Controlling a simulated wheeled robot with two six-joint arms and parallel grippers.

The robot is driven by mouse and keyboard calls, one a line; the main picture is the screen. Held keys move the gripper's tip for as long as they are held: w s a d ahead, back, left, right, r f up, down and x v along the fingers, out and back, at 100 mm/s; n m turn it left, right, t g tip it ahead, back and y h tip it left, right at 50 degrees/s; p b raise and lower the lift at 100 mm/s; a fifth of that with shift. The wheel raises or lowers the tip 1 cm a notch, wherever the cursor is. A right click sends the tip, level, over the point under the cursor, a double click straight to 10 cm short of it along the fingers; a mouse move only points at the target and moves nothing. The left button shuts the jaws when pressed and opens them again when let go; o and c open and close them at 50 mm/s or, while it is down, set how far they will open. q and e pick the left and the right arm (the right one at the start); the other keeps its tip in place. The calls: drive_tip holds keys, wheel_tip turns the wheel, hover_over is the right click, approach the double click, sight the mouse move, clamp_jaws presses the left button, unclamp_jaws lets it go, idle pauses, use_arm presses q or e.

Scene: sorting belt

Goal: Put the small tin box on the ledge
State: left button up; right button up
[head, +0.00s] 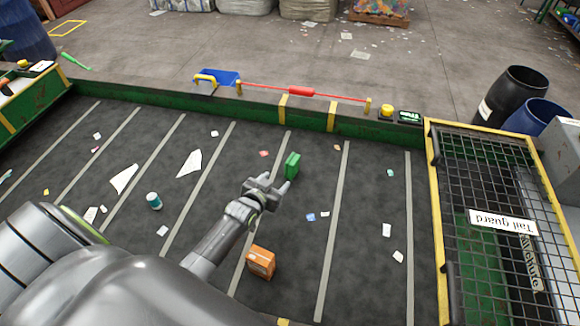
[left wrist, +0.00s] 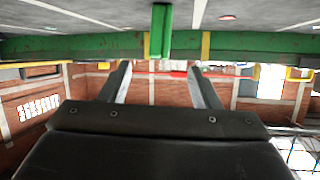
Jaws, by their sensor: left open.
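A small green box (head: 292,165), the likeliest match for the tin box, stands upright on the dark belt (head: 350,230). My left gripper (head: 275,183) is open and empty, with its fingers close to the box on its near side. In the left wrist view the green box (left wrist: 161,32) shows beyond the open fingers (left wrist: 158,72), centred between them sideways but not held. I cannot tell whether a finger touches it. The green rail (head: 240,108) along the belt's far side may be the ledge. My right gripper is not in view.
An orange carton (head: 261,262) and a teal-and-white can (head: 154,201) stand on the belt among paper scraps. A red bar (head: 300,91) and a blue tray (head: 218,77) are at the far rail. A mesh tail guard (head: 490,175) stands at the right.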

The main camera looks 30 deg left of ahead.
sight(289, 169)
use_arm(q)
drive_tip(key=x, duration=0.4)
drive_tip(key=shift+w+d, duration=0.15)
drive_tip(key=shift+w, duration=0.15)
drive_tip(key=shift+w+f+b, duration=0.65)
drive_tip(key=shift+w+b, duration=0.1)
drive_tip(key=shift+w, duration=0.1)
drive_tip(key=shift+w+f+b, duration=0.15)
drive_tip(key=shift+w+b, duration=0.2)
drive_tip(key=shift+w, duration=0.2)
drive_tip(key=b+x, duration=0.3)
drive_tip(key=shift+w+a+f, duration=0.1)
drive_tip(key=shift+a+f, duration=0.1)
drive_tip(key=shift+b+x, duration=0.75)
drive_tip(key=shift+b, duration=0.05)
drive_tip(key=shift+r, duration=0.15)
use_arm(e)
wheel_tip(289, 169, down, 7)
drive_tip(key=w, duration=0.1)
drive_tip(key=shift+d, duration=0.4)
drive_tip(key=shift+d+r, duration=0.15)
